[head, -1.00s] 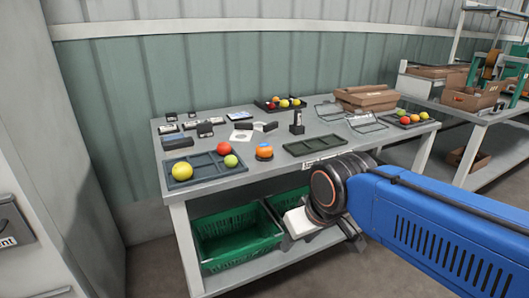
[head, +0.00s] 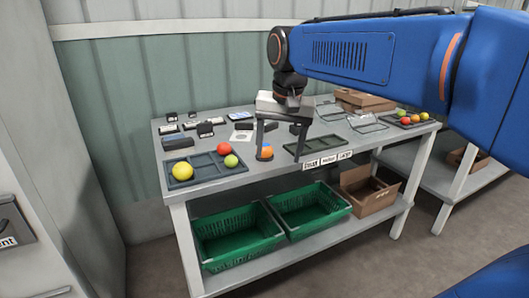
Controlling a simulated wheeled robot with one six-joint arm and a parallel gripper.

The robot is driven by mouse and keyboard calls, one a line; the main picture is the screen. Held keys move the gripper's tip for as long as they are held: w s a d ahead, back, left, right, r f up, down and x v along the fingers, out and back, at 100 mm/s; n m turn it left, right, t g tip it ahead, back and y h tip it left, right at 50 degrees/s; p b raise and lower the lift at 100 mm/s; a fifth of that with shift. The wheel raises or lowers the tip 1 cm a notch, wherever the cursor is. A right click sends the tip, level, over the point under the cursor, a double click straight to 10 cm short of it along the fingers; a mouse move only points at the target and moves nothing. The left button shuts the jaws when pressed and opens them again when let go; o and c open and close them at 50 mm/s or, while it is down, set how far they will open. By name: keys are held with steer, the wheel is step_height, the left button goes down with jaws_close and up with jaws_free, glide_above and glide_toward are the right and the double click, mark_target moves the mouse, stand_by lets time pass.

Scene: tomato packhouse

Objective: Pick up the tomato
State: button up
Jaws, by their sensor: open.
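An orange tomato (head: 266,152) sits alone on the tabletop, right of a dark divided tray (head: 205,170); something dark shows around its base. My gripper (head: 280,156) is open and points down over the table there. Its left finger partly covers the tomato and its right finger is off to the right; I cannot tell whether the tomato is between them or behind. The tray holds a yellow tomato (head: 182,171), a red tomato (head: 224,149) and a green tomato (head: 231,161).
Green crates (head: 237,236) and a cardboard box (head: 368,192) are on the lower shelf. Another tray of tomatoes (head: 409,119) lies at the right.

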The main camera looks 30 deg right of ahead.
steer(key=w+d+r+m+g, duration=0.15)
steer(key=w+r+m, duration=0.35)
steer(key=w, duration=0.5)
step_height(320, 180, up, 4)
steer(key=m, duration=0.2)
glide_above(266, 145)
steer(key=shift+g, duration=0.45)
steer(key=f, duration=1.1)
steer(key=w+f, duration=0.1)
steer(key=f, duration=0.5)
steer(key=shift+d, duration=0.2)
steer(key=c, duration=0.8)
